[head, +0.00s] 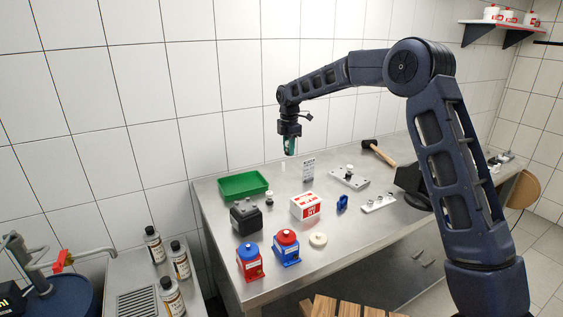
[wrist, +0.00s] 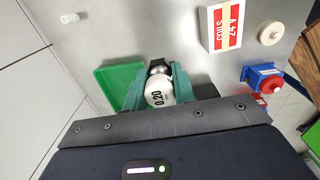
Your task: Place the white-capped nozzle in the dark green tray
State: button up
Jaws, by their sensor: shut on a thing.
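My gripper (head: 290,148) is raised above the back of the steel bench, fingers pointing down. In the wrist view its green fingers (wrist: 159,75) are shut on the white-capped nozzle (wrist: 158,92), whose round white cap reads "0.20". A shiny metal part shows just beyond the cap, between the fingers. The green tray (head: 224,187) lies at the back left of the bench and looks empty. In the head view it is left of and below my gripper. In the wrist view the tray (wrist: 108,73) is partly hidden by the left finger.
A small dark, pale-topped part (head: 269,198) stands beside the tray, near a black block (head: 246,217). A red-and-white box (head: 305,206), red pump (head: 250,262), blue pump (head: 286,248) and cream disc (head: 318,239) stand further forward. A mallet (head: 378,151) lies right.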

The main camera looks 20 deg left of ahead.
jog(key=r, duration=0.1)
send_over(251, 183)
jog(key=s+d, duration=0.3)
jog(key=s, duration=0.2)
jog(key=shift+m, duration=0.3)
jog(key=f, duration=2)
jog(key=shift+w+a, duration=0.1)
jog(key=shift+a, duration=0.25)
jog(key=shift+f, duration=0.1)
jog(key=o, duration=1)
notch_tip(251, 183, up, 12)
